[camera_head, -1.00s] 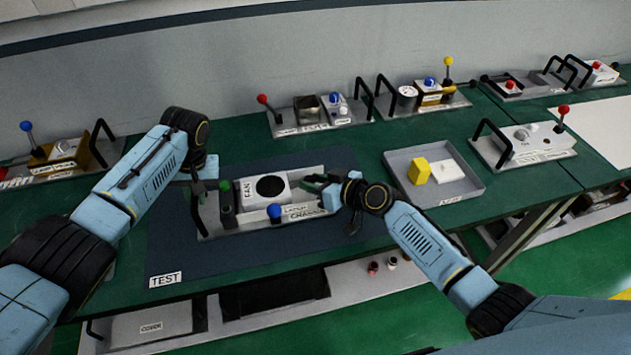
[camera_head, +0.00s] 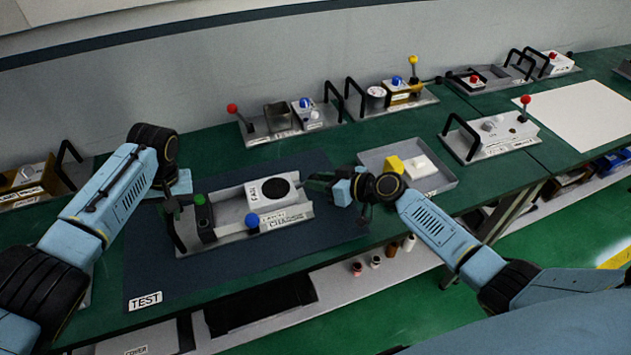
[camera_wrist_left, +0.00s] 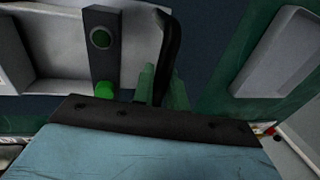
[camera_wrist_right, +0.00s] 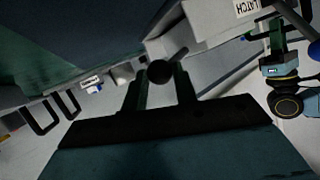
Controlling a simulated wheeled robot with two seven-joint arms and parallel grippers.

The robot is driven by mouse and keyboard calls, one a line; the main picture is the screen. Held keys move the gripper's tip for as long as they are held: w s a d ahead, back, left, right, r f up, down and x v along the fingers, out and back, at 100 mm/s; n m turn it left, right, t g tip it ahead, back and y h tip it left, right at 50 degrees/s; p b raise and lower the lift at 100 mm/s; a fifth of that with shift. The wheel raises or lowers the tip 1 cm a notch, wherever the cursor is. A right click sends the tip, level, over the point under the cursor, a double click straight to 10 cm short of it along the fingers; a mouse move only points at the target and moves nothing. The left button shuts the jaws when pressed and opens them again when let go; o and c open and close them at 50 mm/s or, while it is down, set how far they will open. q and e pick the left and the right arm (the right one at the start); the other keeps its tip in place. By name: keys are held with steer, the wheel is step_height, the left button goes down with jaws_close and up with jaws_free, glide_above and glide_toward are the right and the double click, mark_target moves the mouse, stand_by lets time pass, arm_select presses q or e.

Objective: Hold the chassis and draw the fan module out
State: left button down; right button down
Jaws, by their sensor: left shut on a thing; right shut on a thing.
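The grey chassis (camera_head: 215,240) lies on the dark blue TEST mat. The white fan module (camera_head: 268,193), with a black round opening, sits toward the chassis's right end; bare tray shows left of it. My left gripper (camera_head: 172,206) is shut on the black handle (camera_wrist_left: 172,45) at the chassis's left end, beside a black block with a green knob (camera_wrist_left: 104,90). My right gripper (camera_head: 322,184) is shut at the fan module's right end; in the right wrist view a black knob (camera_wrist_right: 158,72) is between its fingers. A blue-knobbed latch (camera_head: 252,220) is on the chassis front.
A grey tray (camera_head: 445,182) with a yellow block (camera_head: 394,164) and a white block (camera_head: 422,165) stands right of the mat. Several other units with levers and handles line the wall. The front of the mat is clear.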

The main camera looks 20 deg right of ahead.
arm_select(q)
steer(key=shift+s+a+f, duration=0.15)
steer(key=shift+a+f, duration=0.05)
steer(key=shift+f, duration=0.05)
arm_select(e)
steer(key=c, duration=1.1)
jaws_free()
steer(key=shift+d+f, duration=0.15)
steer(key=shift+d, duration=0.35)
steer(key=shift+a, duration=0.15)
steer(key=v, duration=1.2)
steer(key=shift+s, duration=0.2)
arm_select(q)
steer(key=c, duration=1.3)
jaws_free()
steer(key=shift+w+r, duration=0.1)
steer(key=shift+w, duration=0.1)
steer(key=shift+d, duration=0.1)
arm_select(e)
steer(key=shift+w+a, duration=0.1)
arm_select(q)
steer(key=shift+d+r, duration=0.1)
steer(key=shift+r, duration=0.1)
